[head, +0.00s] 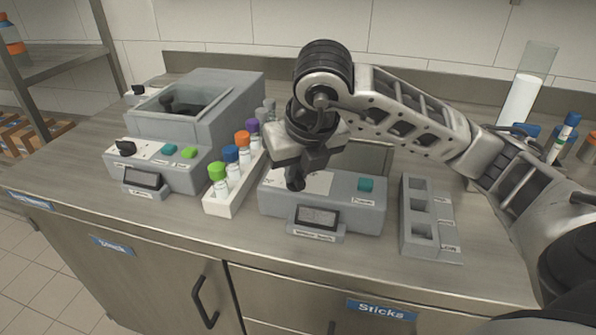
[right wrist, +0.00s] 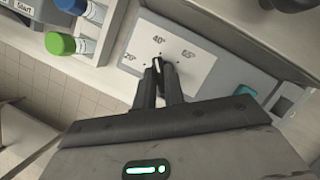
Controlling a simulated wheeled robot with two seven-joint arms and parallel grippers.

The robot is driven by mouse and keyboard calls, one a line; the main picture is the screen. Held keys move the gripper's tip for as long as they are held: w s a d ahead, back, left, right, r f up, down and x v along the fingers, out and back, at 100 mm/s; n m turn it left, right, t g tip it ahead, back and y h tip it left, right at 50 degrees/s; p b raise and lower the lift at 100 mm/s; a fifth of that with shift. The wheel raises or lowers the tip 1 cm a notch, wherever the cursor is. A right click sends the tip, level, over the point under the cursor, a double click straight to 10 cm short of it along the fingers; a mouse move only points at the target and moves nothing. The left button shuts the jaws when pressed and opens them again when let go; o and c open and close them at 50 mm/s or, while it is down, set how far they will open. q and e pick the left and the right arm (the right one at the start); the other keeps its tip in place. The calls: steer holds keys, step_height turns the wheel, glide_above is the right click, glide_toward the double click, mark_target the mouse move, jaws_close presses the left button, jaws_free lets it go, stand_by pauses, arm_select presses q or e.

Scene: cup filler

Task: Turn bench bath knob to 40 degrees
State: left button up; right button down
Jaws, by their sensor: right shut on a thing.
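The grey bench bath (head: 345,212) stands at the middle of the counter, with a white dial plate, a teal button (head: 366,185) and a small dark display (head: 317,216). My right gripper (head: 296,182) reaches down over the dial plate and hides the knob in the head view. In the right wrist view the gripper's fingers (right wrist: 158,80) are shut on the dark knob (right wrist: 157,65). The dial plate (right wrist: 185,45) carries marks of 20, 40 and 65 degrees. The knob's upper end points roughly toward the 40 mark; its exact angle is hard to tell. My left gripper is not in view.
A white rack (head: 225,203) of capped vials stands just left of the bath. A larger grey machine (head: 195,110) with its own black knob is farther left. A grey holder (head: 416,240) with square slots stands to the right. The counter's front strip is clear.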

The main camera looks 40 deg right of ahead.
steer(key=shift+m, duration=0.6)
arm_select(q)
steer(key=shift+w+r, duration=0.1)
arm_select(e)
steer(key=shift+r, duration=0.1)
steer(key=c, duration=1.5)
jaws_free()
steer(key=shift+h, duration=0.3)
